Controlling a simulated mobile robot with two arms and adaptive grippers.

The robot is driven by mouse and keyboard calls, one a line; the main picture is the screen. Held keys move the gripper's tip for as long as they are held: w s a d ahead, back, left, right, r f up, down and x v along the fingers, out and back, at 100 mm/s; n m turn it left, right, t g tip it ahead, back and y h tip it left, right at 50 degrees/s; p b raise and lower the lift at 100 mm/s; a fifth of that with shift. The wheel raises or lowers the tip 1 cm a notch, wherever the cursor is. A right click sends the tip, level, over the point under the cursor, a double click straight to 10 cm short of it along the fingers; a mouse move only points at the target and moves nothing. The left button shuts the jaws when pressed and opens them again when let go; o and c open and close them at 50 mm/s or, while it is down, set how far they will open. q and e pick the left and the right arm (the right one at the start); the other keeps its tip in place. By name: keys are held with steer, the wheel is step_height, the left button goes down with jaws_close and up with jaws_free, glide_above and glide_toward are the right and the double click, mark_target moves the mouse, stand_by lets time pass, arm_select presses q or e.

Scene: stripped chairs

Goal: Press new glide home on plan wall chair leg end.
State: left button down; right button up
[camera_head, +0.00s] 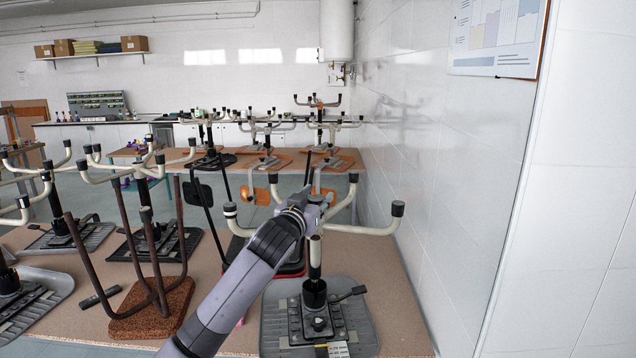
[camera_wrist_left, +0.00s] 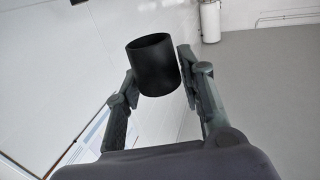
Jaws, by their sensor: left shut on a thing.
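The upturned chair by the plan wall has a grey seat (camera_head: 366,325) and cream legs (camera_head: 362,230) spreading from its column. Dark caps show on its right leg end (camera_head: 398,208) and on another leg end (camera_head: 353,178). My left gripper (camera_head: 306,200) is over the chair's hub and hides part of the legs. In the left wrist view its fingers (camera_wrist_left: 160,80) are shut on a black cylindrical glide (camera_wrist_left: 153,65), with its open rim showing. I cannot tell whether a leg end is inside the glide. My right gripper is not in view.
The white tiled wall (camera_head: 450,150) with a plan board (camera_head: 498,35) stands close on the right. A brown stool (camera_head: 150,310) and other upturned chairs (camera_head: 60,235) crowd the table (camera_head: 395,320) on the left. More upturned chairs stand on tables behind.

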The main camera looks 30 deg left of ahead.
arm_select(q)
steer(key=shift+a+r, duration=0.2)
steer(key=shift+r, duration=0.1)
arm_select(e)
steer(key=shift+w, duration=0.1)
arm_select(q)
steer(key=shift+s+d, duration=0.1)
steer(key=shift+d, duration=0.05)
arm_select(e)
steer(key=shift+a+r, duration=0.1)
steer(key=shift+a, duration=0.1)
arm_select(q)
steer(key=shift+f+b, duration=0.4)
steer(key=shift+f, duration=0.25)
step_height(320, 180, down, 2)
steer(key=shift+f+b, duration=0.25)
steer(key=shift+b, duration=0.6)
steer(key=shift+f+b, duration=0.6)
steer(key=shift+f, duration=0.4)
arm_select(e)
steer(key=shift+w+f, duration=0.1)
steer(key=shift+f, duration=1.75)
arm_select(q)
steer(key=shift+p, duration=0.35)
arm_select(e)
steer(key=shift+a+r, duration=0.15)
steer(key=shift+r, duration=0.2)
